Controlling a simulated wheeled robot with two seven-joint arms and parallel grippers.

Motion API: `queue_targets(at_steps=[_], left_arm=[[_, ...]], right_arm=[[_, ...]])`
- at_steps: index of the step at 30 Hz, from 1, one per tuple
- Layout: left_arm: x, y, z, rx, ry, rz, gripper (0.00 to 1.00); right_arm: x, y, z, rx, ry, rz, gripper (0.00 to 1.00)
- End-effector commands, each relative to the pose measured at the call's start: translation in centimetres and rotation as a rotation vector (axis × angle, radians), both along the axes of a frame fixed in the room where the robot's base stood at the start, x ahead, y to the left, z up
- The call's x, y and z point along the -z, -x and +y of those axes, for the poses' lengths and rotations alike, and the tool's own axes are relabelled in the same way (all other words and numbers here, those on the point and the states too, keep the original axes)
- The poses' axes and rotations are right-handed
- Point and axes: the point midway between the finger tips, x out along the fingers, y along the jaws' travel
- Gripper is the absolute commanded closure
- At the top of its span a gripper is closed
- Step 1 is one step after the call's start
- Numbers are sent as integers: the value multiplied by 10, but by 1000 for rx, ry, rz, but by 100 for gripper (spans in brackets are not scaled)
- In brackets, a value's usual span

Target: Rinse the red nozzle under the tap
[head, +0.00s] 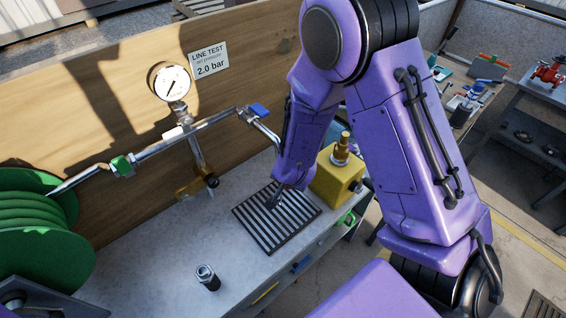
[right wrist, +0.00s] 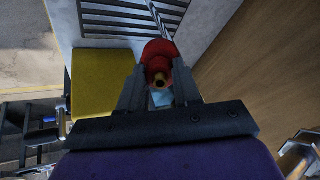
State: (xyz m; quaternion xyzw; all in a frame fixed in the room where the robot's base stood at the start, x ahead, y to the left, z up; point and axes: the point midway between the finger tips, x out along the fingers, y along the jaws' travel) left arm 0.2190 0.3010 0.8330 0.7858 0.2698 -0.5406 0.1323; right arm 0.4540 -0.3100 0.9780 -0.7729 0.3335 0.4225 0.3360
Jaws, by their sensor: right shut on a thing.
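The red nozzle (right wrist: 160,50) shows in the right wrist view with its brass tip toward the camera. My right gripper (right wrist: 158,88) is shut on it. In the head view my right gripper (head: 278,196) is low over the slatted drain grate (head: 262,232), beside the tap's spout; the nozzle is hidden there. The tap is a metal pipe (head: 215,120) with a blue lever (head: 260,110) and a spout (head: 268,133) bending down toward the grate. I see no water flowing. The grate (right wrist: 110,20) also shows in the right wrist view. My left gripper is not in view.
A yellow block with a brass fitting (head: 333,180) stands right of the grate. A pressure gauge (head: 172,83) and a sign (head: 208,60) are at the back board. A green hose reel (head: 40,235) is at left. A small dark cylinder (head: 208,277) stands on the open bench front.

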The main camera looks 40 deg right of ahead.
Motion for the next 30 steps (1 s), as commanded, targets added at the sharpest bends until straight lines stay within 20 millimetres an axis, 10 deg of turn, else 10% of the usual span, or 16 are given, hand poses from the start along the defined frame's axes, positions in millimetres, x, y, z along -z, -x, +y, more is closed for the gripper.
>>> queue_targets(at_steps=[30], left_arm=[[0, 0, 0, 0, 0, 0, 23]], right_arm=[[0, 69, 39, 1, 0, -2, 99]])
